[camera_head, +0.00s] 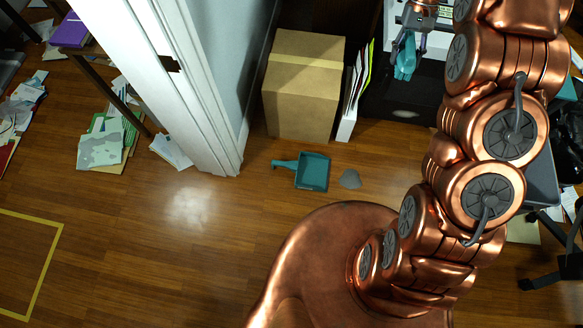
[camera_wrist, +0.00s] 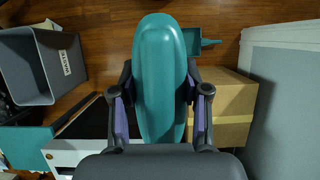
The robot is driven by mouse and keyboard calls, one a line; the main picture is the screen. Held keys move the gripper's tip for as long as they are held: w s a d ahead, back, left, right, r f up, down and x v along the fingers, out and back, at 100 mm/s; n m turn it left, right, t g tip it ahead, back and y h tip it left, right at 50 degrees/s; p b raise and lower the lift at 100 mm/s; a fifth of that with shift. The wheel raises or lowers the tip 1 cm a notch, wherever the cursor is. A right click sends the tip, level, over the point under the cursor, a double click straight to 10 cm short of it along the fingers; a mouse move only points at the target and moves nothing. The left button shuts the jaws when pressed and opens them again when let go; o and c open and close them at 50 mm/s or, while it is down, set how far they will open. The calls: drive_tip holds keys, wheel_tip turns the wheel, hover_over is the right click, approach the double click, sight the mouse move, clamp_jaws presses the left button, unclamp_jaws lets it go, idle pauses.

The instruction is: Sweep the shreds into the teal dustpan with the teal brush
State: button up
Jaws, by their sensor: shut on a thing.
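The teal dustpan (camera_head: 312,171) lies on the wooden floor in front of a cardboard box, its handle pointing left. A small grey pile of shreds (camera_head: 349,179) lies on the floor just right of the dustpan. My gripper (camera_head: 408,32) is at the top of the head view, high above the floor, shut on the teal brush (camera_head: 404,57). The brush fills the middle of the wrist view (camera_wrist: 160,80) between the two fingers. The dustpan also shows partly behind it there (camera_wrist: 193,42). The shreds are hidden in the wrist view.
The cardboard box (camera_head: 303,87) stands behind the dustpan, with upright folders (camera_head: 356,90) beside it. A white door frame (camera_head: 190,80) rises at the left. A grey bin (camera_wrist: 42,65) shows in the wrist view. Papers (camera_head: 103,142) litter the far left. The floor before the dustpan is clear.

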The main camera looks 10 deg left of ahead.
wheel_tip(320, 180, down, 50)
drive_tip(key=b, duration=5)
drive_tip(key=shift+a+f, duration=0.25)
drive_tip(key=shift+a, duration=0.2)
